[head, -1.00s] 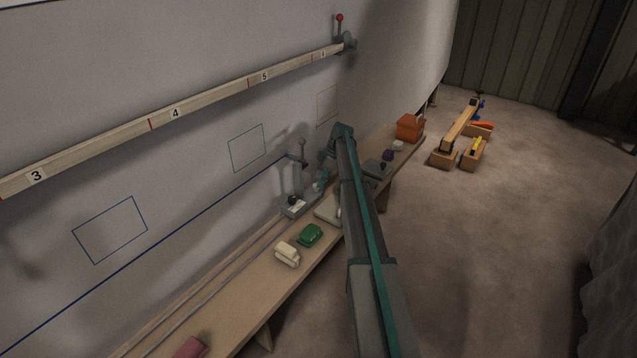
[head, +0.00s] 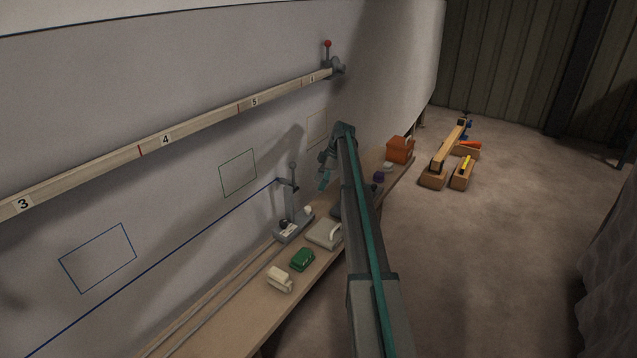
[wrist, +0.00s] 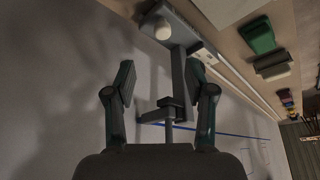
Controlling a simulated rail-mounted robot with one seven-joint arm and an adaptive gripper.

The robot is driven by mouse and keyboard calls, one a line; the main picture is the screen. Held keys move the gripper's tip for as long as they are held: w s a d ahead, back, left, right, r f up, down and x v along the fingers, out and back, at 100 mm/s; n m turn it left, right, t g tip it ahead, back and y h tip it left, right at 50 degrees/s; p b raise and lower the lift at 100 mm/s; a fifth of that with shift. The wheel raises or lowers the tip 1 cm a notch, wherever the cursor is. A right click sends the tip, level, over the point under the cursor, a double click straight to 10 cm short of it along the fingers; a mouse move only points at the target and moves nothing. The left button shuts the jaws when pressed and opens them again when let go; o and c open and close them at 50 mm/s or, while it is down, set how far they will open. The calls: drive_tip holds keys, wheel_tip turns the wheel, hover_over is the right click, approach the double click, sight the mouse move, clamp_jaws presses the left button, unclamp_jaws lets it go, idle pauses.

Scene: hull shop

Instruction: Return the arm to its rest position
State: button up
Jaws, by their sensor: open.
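My arm reaches out over the bench in the head view, bent down at its far end. My gripper (head: 324,180) hangs at that end, small and partly hidden by the arm.
The bench (head: 225,318) runs along the pale hull wall (head: 200,60).

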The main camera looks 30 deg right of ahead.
drive_tip(key=shift+d, duration=0.1)
